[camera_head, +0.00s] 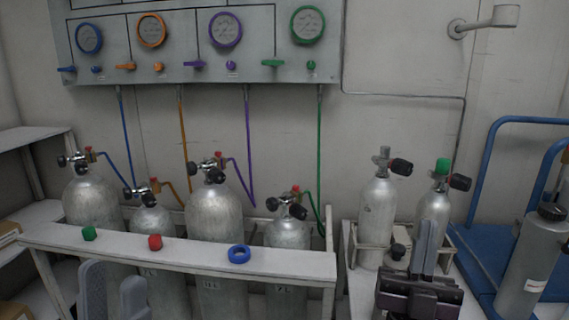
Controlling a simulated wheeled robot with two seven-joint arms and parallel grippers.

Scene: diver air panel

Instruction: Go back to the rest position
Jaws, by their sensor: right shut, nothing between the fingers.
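My right gripper (425,248) is at the lower right, with its grey fingers closed together and pointing up. It is empty and stands in front of the right-hand spare cylinder (433,210), hiding part of it.
Several silver cylinders (212,212) stand behind the white rack rail (180,262). A green cap (89,233), a red cap (155,242) and a blue ring (239,254) lie on the rail. The gauge panel (190,72) is above. A blue trolley (480,262) stands right.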

